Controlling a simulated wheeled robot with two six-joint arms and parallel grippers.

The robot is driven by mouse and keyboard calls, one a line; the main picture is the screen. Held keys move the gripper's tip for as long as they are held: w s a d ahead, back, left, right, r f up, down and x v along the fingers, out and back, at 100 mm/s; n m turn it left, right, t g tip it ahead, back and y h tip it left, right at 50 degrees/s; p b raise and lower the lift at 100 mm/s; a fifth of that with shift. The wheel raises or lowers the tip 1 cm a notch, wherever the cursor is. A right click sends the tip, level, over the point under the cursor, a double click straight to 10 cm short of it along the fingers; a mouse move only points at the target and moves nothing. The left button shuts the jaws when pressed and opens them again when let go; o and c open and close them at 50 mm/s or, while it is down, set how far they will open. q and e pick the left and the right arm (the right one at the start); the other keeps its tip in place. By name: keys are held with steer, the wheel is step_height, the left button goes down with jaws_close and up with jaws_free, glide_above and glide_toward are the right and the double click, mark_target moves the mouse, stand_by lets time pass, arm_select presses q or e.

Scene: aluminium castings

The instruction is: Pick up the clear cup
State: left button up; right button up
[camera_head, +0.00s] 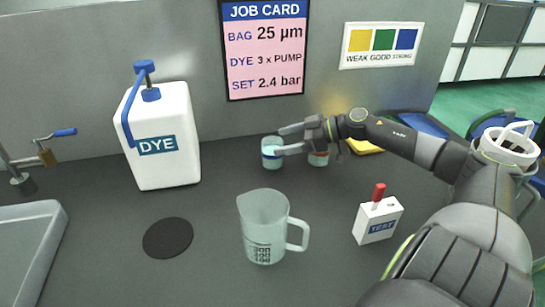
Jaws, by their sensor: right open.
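A small clear cup (271,160) with a bluish tint stands upright on the dark bench near the back wall. My right gripper (281,140) is open, its fingers pointing left. Its fingertips are at the cup's right side in the picture; I cannot tell whether they touch it. My left gripper is not in view.
A clear measuring jug (262,228) stands in front of the cups. A white dye bottle (172,160) is at left, a black round pad (168,238) before it. A white test box (377,220) with a red top is at right. A grey tray (52,232) is at far left.

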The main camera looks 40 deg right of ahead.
steer(key=shift+x, duration=1.35)
steer(key=c, duration=1.1)
step_height(320, 180, up, 10)
steer(key=shift+r, duration=0.1)
steer(key=shift+c, duration=0.2)
